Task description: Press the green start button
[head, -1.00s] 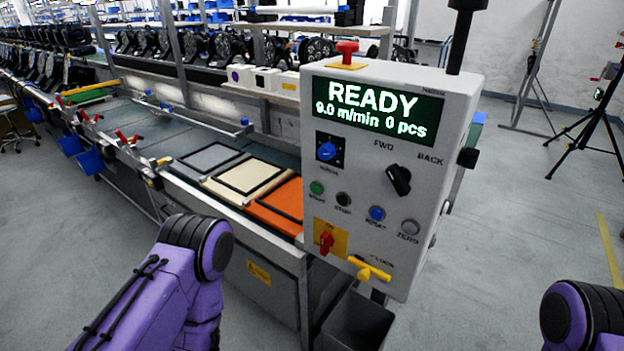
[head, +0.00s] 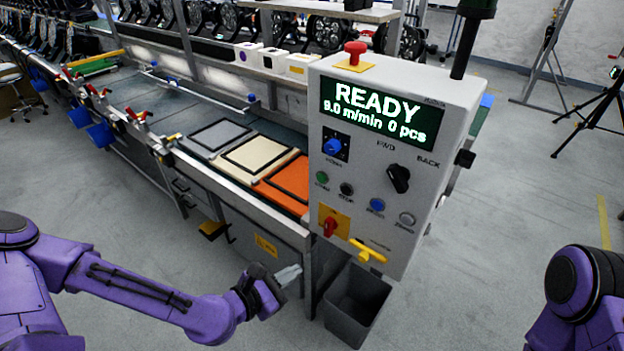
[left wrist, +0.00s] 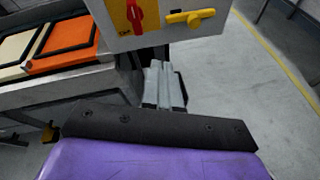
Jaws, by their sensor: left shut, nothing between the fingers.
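The green start button (head: 322,177) is on the left of the lower button row on the grey control box (head: 385,160). The box's screen (head: 380,112) reads READY, 9.0 m/min, 0 pcs. My left gripper (head: 297,270) is shut and empty, below and left of the button and apart from the box. In the left wrist view its fingers (left wrist: 165,85) are together, below the box's lower edge; the green button is out of that view. My right arm shows at the right edge of the head view, but its gripper is not visible.
A black button (head: 347,189), a blue button (head: 377,205) and a grey button (head: 407,219) share the row. A red switch (head: 330,226) and a yellow handle (head: 367,251) sit below. A grey bin (head: 356,303) stands under the box. The conveyor (head: 240,170) runs left.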

